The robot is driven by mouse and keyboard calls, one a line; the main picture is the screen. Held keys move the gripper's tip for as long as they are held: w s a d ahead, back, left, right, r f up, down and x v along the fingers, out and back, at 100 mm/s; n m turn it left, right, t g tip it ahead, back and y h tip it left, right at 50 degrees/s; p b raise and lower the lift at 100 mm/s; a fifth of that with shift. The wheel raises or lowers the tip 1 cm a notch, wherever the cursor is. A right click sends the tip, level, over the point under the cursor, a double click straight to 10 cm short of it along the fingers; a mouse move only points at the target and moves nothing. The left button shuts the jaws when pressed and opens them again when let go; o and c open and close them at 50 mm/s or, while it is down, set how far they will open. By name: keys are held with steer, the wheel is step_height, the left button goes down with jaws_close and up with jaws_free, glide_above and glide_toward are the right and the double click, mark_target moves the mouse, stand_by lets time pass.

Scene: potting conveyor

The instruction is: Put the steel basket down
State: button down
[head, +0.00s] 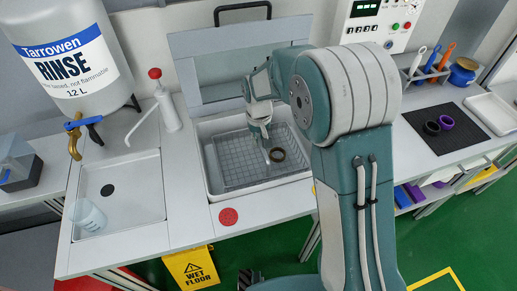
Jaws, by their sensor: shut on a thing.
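The steel basket (232,160) is a grey wire-mesh basket. It shows within the white rectangular tank (208,187) at the centre of the bench, and it looks roughly level. A dark brown ring (277,155) shows at the basket's right part, beside my gripper. My gripper (266,152) reaches down over the tank from the upper right and is shut on the basket. The fingertips are small here, and the exact point of contact is hard to see. I cannot tell whether the basket's underside touches the tank floor.
The tank's raised lid (240,62) stands behind it. A sink (122,190) with a clear beaker (90,215) is at left, below the rinse container (75,60). A white pump bottle (167,105) stands between. A dark mat (460,133) holds rings.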

steer(key=shift+a+f, duration=0.1)
steer(key=shift+f, duration=1.75)
steer(key=c, duration=0.7)
jaws_free()
